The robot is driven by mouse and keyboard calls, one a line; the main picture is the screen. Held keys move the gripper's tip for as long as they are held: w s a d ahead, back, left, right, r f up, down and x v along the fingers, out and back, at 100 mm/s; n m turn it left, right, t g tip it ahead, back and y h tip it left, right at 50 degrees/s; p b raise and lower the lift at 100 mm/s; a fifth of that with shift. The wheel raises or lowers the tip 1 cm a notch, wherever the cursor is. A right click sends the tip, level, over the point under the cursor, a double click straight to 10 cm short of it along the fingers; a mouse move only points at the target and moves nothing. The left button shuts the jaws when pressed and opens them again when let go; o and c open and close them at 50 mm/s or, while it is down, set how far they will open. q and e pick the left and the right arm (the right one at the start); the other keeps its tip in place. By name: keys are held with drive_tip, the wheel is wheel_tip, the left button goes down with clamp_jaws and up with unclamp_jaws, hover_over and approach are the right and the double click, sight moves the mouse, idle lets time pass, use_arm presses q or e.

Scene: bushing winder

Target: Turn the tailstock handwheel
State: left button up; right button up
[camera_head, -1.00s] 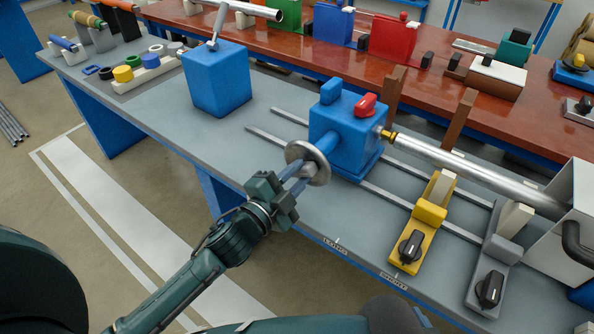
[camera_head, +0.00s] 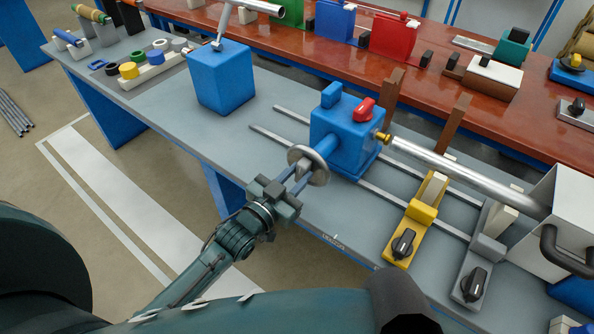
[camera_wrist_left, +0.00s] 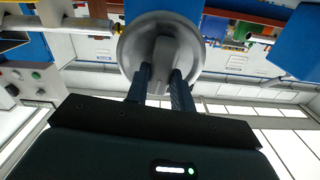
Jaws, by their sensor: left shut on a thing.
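The tailstock (camera_head: 337,143) is a blue block with a red lever (camera_head: 364,110) on top, standing on rails on the grey bench. Its handwheel (camera_head: 297,153) is a round metal disc on the near left side. My left gripper (camera_head: 302,172) reaches in from the front left and is shut on the handwheel's hub. In the left wrist view the disc (camera_wrist_left: 131,48) faces me, and the grey hub (camera_wrist_left: 163,55) sits between the two dark fingers (camera_wrist_left: 162,80). A brass tip (camera_head: 382,137) faces the end of a long metal tube (camera_head: 460,174). My right gripper is not in view.
A blue box (camera_head: 222,82) stands on the bench left of the tailstock. A yellow clamp (camera_head: 405,245) and a grey clamp (camera_head: 473,280) stand to the right. A red-brown bench (camera_head: 300,45) with parts runs behind.

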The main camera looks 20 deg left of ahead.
use_arm(q)
drive_tip(key=shift+n, duration=0.6)
drive_tip(key=shift+p, duration=0.3)
drive_tip(key=o, duration=1)
drive_tip(key=b+v, duration=0.1)
drive_tip(key=v, duration=1.2)
drive_tip(key=shift+r, duration=0.1)
drive_tip(key=s+d+f+g+y, duration=0.1)
drive_tip(key=s+f+g, duration=0.1)
drive_tip(key=f, duration=0.1)
drive_tip(key=s+d+f+g+y, duration=0.1)
drive_tip(key=s+f+g, duration=0.1)
drive_tip(key=f, duration=0.1)
drive_tip(key=s+d+f+n+g, duration=0.1)
drive_tip(key=s+d+f+g, duration=0.1)
drive_tip(key=f, duration=0.2)
drive_tip(key=shift+s+y+p, duration=0.25)
drive_tip(key=shift+y+p, duration=0.05)
drive_tip(key=shift+y, duration=0.1)
